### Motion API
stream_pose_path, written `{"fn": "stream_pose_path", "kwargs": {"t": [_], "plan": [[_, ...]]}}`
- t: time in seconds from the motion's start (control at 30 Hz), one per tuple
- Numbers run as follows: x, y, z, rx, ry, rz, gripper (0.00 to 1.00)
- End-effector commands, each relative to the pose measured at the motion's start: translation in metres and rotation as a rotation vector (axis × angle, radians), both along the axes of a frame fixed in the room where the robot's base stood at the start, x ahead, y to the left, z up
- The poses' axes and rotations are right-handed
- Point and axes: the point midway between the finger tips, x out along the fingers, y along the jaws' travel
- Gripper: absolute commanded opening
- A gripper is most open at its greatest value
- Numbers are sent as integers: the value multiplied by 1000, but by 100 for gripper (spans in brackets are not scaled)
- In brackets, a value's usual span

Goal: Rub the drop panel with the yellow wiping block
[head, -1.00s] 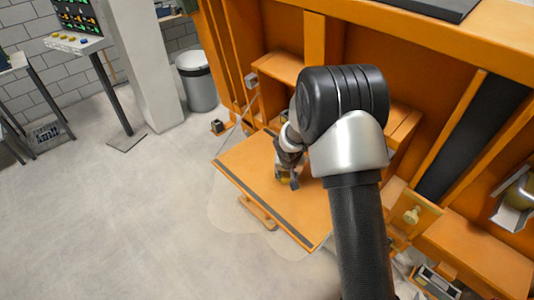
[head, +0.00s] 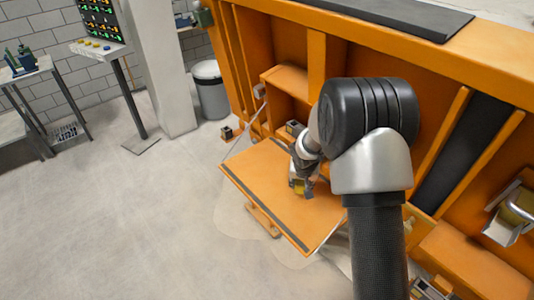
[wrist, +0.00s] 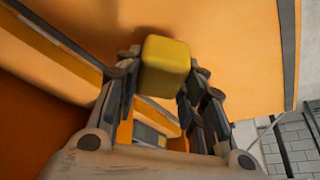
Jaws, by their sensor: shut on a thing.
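The drop panel (head: 263,185) is an orange board with a dark strip along its front edge, folded out from the orange machine in the head view. It also fills much of the wrist view (wrist: 235,45). My gripper (head: 303,187) is over the panel's right half. In the wrist view my gripper (wrist: 163,80) is shut on the yellow wiping block (wrist: 166,65), held at the fingertips. The block is close to the panel face; I cannot tell whether it touches. In the head view the block is mostly hidden by my gripper.
The orange machine frame (head: 315,50) stands behind and to the right of the panel. A thin stay (head: 240,140) runs at the panel's left edge. A grey bin (head: 210,90), a pillar and a control stand (head: 130,110) are at the left. The floor in front is clear.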

Motion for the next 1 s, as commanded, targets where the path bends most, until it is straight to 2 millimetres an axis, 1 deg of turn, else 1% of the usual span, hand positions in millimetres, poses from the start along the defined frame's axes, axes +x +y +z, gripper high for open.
{"fn": "stream_pose_path", "kwargs": {"t": [0.03,0.4,0.5,1.0], "plan": [[1,0,8,0,-1,0,18],[2,3,39,0,-2,-1,18],[2,3,42,0,-1,-1,18],[2,3,41,1,-1,-2,18]]}}
